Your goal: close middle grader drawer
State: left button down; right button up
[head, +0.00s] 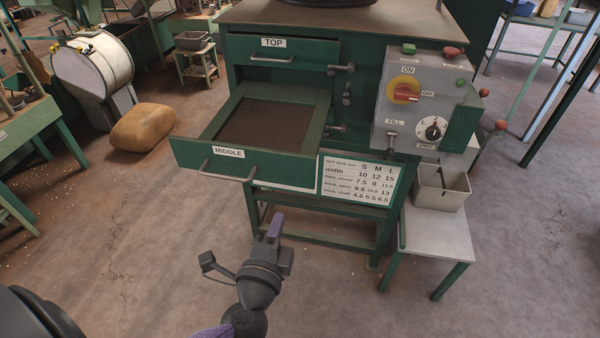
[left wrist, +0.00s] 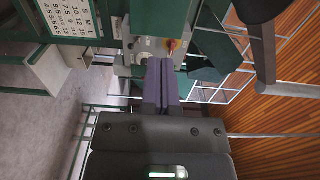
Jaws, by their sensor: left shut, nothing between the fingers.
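The green middle drawer (head: 240,165), labelled MIDDLE, stands pulled out of the green grader cabinet (head: 350,60) toward me. It has a metal bar handle (head: 228,174) on its front. Above it the top drawer (head: 283,50), labelled TOP, sits in the cabinet. My left gripper (head: 275,228) is in front of and below the middle drawer, apart from it, with its purple fingers shut and empty. The shut fingers also show in the left wrist view (left wrist: 161,82). The middle drawer is not clearly visible in the left wrist view. My right gripper is not seen.
A grey control box (head: 415,100) with a red knob is on the cabinet's right. A size chart (head: 361,182) is beside the drawer. A small white table (head: 437,240) with a grey bin (head: 441,187) stands at right. A tan sack (head: 143,128) lies left. Floor in front is open.

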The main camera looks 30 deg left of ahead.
aim_at(295, 172)
pick_arm(q)
jog(key=x, duration=1.1)
jog(key=shift+d, duration=0.1)
